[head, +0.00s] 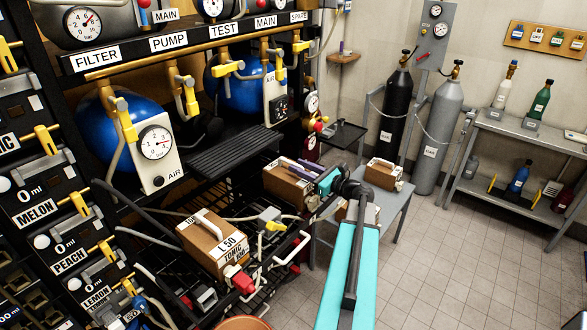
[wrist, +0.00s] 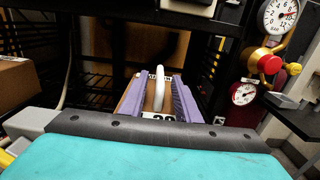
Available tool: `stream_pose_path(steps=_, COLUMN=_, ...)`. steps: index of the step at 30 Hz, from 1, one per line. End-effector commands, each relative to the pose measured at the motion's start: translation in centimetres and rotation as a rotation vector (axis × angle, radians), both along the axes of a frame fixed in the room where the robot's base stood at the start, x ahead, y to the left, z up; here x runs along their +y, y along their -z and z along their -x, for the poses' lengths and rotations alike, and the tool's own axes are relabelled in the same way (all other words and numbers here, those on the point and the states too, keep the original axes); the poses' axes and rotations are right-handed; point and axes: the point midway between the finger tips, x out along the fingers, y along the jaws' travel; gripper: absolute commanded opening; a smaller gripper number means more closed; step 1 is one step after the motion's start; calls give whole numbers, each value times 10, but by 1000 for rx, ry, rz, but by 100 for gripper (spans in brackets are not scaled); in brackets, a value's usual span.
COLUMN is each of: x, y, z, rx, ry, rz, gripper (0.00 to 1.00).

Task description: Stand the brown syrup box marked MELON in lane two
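A brown syrup box (head: 287,187) with a white handle is at the rack's lower level, right of the middle. My gripper (head: 302,170) has its purple fingers along the box's two sides, with no clear gap. In the wrist view the same box (wrist: 138,97) is between the fingers (wrist: 158,95), its white handle upright. Its label is mostly hidden, and I cannot read MELON on it. I cannot tell whether it rests on the rack. The word MELON shows on a dispenser plate (head: 36,213) at the left. I see no lane numbers.
A brown box marked TONIC (head: 210,245) stands on the wire rack nearer me. A grey stand (head: 398,210) at the right holds another brown box (head: 384,173); one beside it is partly hidden by my arm. Gauges and a red knob (wrist: 270,64) are close at right. Tiled floor is clear.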

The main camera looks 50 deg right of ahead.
Motion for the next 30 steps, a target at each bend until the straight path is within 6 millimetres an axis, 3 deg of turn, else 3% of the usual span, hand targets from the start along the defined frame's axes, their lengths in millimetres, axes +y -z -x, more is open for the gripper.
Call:
stream_pose_path(steps=9, x=-4, y=2, z=50, rx=0, ry=2, rz=1, gripper=30)
stream_pose_path(steps=15, x=-6, y=1, z=72, rx=0, ry=1, rz=1, gripper=30)
stream_pose_path(steps=30, x=-8, y=0, z=81, rx=0, ry=1, rz=1, gripper=30)
